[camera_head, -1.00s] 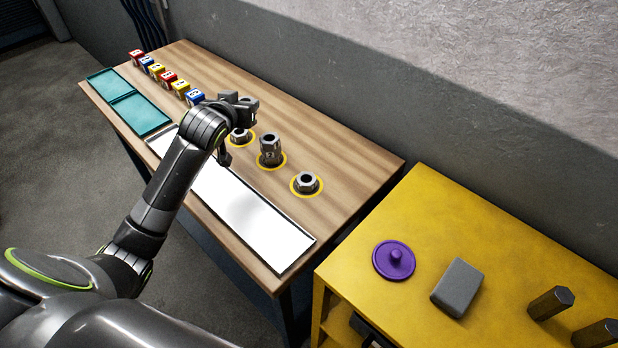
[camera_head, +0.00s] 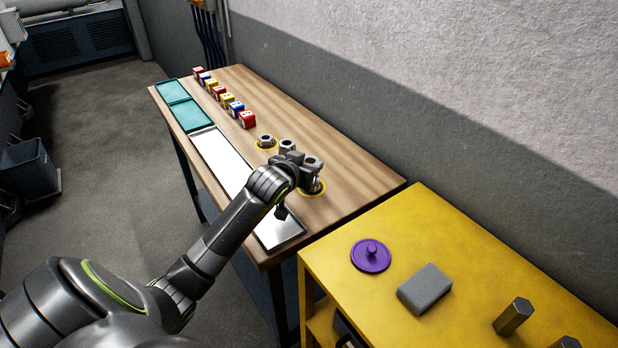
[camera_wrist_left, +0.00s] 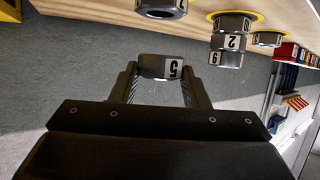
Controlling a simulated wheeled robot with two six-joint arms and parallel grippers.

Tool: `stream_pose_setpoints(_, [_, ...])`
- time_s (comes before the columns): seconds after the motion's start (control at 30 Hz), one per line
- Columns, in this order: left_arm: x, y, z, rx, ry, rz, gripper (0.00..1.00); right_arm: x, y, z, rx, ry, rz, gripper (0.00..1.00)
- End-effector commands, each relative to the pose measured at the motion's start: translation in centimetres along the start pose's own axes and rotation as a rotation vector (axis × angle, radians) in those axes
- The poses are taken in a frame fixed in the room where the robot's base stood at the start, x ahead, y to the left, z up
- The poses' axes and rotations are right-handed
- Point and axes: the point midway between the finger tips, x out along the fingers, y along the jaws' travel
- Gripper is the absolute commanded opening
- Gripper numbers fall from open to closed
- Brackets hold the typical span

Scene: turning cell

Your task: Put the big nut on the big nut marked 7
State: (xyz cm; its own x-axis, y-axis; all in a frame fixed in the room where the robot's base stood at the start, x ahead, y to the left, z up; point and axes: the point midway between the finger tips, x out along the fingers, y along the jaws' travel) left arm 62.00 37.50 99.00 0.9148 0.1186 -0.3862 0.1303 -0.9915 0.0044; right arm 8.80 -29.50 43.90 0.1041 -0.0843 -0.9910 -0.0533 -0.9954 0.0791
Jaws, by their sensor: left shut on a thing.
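In the head view the held nut (camera_head: 314,161) is above the rightmost yellow-ringed nut (camera_head: 314,186), partly hidden by the gripper. That standing nut shows cut off at the top of the wrist view (camera_wrist_left: 162,6); its mark is not readable. A third ringed nut (camera_head: 266,141) stands farther left. My right gripper is not in view.
Numbered cubes (camera_head: 227,99) line the wooden table's back left. Teal trays (camera_head: 189,115) and a long white tray (camera_head: 217,154) lie along its front. A yellow table (camera_head: 455,245) at the right bears a purple lidded disc (camera_head: 371,256), a grey block (camera_head: 425,289) and dark hexagonal posts (camera_head: 513,316).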

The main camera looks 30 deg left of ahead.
Motion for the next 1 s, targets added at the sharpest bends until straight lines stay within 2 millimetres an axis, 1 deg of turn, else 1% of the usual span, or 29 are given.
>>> stream_pose_setpoints(0.07, [0.2, 0.1, 0.6, 0.000, 0.001, 0.001, 0.13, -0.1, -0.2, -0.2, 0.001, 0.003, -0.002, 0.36])
stream_pose_setpoints(0.13, [0.6, 0.1, 1.7, -0.001, -0.002, 0.000, 0.13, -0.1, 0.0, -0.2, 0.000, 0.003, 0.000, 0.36])
stream_pose_setpoints(0.2, [1.0, 0.1, 2.6, -0.002, -0.001, 0.000, 0.13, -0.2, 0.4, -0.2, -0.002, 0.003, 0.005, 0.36])
stream_pose_setpoints(0.3, [1.4, 0.1, 3.4, -0.001, 0.001, 0.001, 0.13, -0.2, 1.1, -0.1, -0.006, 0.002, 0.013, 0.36])
stream_pose_setpoints(0.43, [1.5, 0.1, 3.6, 0.001, 0.004, 0.001, 0.13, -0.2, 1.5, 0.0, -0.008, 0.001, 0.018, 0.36])
stream_pose_setpoints(0.7, [1.6, 0.1, 3.9, 0.000, 0.003, 0.001, 0.13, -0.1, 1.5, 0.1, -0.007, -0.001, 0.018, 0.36])
stream_pose_setpoints(0.73, [1.6, 0.0, 4.0, 0.001, 0.001, 0.000, 0.44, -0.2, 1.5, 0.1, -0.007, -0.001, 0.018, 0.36])
stream_pose_setpoints(0.87, [1.6, 0.0, 3.9, 0.000, 0.001, 0.000, 0.61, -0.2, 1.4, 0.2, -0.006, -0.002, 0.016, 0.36])
stream_pose_setpoints(0.9, [1.6, 0.0, 3.9, 0.000, 0.001, 0.000, 0.63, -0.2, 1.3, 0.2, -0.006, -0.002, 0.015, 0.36])
stream_pose_setpoints(1.0, [1.6, 0.0, 3.9, 0.000, 0.001, 0.000, 0.63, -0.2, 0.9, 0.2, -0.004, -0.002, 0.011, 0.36])
